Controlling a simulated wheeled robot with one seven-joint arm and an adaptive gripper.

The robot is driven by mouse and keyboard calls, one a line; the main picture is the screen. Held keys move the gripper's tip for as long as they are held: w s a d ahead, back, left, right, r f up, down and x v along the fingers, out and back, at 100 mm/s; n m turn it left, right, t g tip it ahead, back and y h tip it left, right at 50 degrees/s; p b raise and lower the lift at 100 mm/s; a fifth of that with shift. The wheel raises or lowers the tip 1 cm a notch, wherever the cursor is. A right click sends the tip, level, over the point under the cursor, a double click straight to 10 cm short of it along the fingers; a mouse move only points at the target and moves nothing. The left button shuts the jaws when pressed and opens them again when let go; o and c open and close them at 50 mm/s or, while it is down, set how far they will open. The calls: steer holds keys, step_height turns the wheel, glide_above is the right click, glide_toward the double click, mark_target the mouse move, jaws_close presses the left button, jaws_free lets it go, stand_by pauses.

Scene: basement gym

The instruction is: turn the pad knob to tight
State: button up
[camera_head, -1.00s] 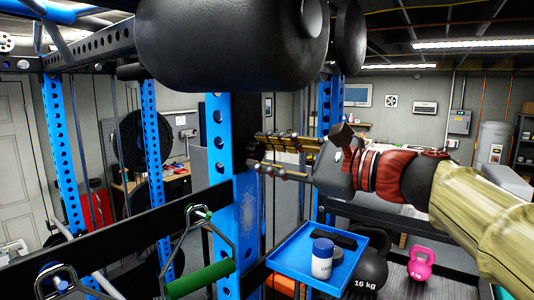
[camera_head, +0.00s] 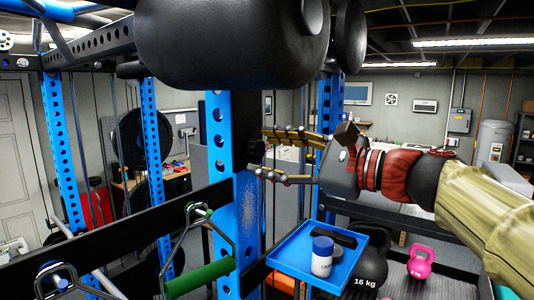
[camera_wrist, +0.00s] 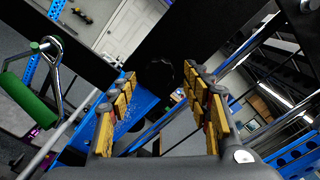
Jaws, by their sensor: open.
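The pad knob (camera_head: 257,151) is a small dark, ridged knob on the blue rack upright, below the big black pad (camera_head: 235,45). It also shows in the wrist view as a dark round shape (camera_wrist: 160,74) on a black part. My gripper (camera_head: 258,150) is open and reaches in from the right, with one finger above the knob's level and one below. In the wrist view the two yellow-padded fingers (camera_wrist: 160,88) stand apart, with the knob beyond and between their tips. Nothing is held. I cannot tell any tight marking on the knob.
A blue tray (camera_head: 283,262) with a white, blue-capped tub (camera_head: 322,257) stands below my gripper. A green-handled grip (camera_head: 200,277) hangs at lower left. A black bar (camera_head: 120,222) crosses the left side. Kettlebells, one pink (camera_head: 421,262), stand at lower right.

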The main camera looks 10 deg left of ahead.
steer(key=v, duration=1.1)
steer(key=shift+d, duration=0.2)
steer(key=d+f+n+h+b, duration=0.1)
steer(key=d+f+n+h, duration=0.2)
steer(key=f, duration=0.8)
steer(key=d+f+n+h+b, duration=0.15)
steer(key=f+h, duration=0.25)
steer(key=f, duration=0.7)
steer(key=s+d+f+n+h+b, duration=0.3)
steer(key=s+d+f+b, duration=0.2)
steer(key=f, duration=0.8)
steer(key=s+d+f+n+g+h+b, duration=0.1)
steer(key=s+d+f+n+h+b, duration=0.2)
steer(key=f, duration=1)
steer(key=s+d+f+n+h+b, duration=0.3)
steer(key=s+d+f+b, duration=0.4)
steer(key=f, duration=0.6)
steer(key=s+b, duration=0.2)
steer(key=b, duration=0.1)
steer(key=shift+f+h, duration=0.3)
steer(key=shift+f, duration=0.1)
